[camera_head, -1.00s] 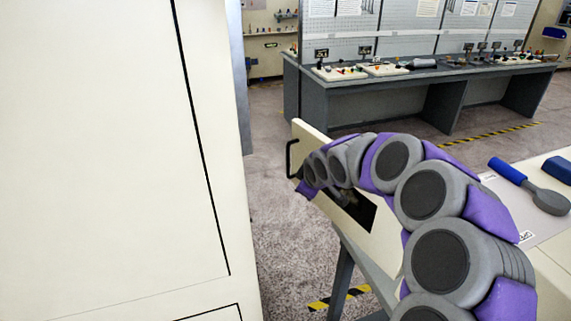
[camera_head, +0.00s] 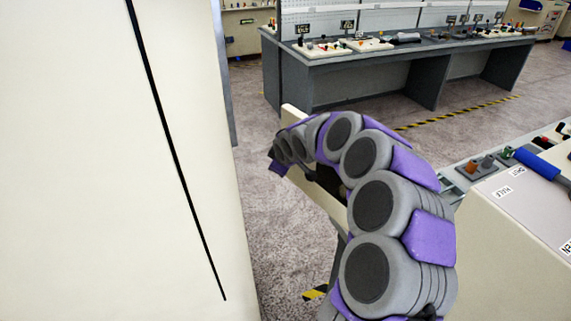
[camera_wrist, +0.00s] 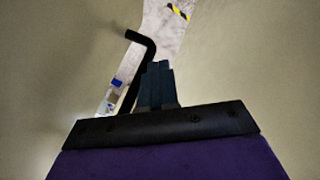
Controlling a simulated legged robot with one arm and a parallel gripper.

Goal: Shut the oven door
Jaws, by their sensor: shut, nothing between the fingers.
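The oven door (camera_head: 316,193) is a cream panel standing out from a cream cabinet, which I take to be the oven (camera_head: 490,225). The door is open, and my arm covers much of it in the head view. My gripper (camera_wrist: 157,72) shows in the wrist view with its fingers together and nothing between them. A black bent handle (camera_wrist: 140,40) is just beyond and left of the fingertips. I cannot tell whether they touch. The fingers are hidden in the head view, where my arm curves over to the door's far left end.
A tall cream cabinet (camera_head: 110,180) fills the left. Grey floor (camera_head: 275,230) lies between it and the door. A grey workbench (camera_head: 350,80) with small items stands behind. A blue-handled tool (camera_head: 540,163) lies at the right. Yellow-black tape (camera_head: 315,292) marks the floor.

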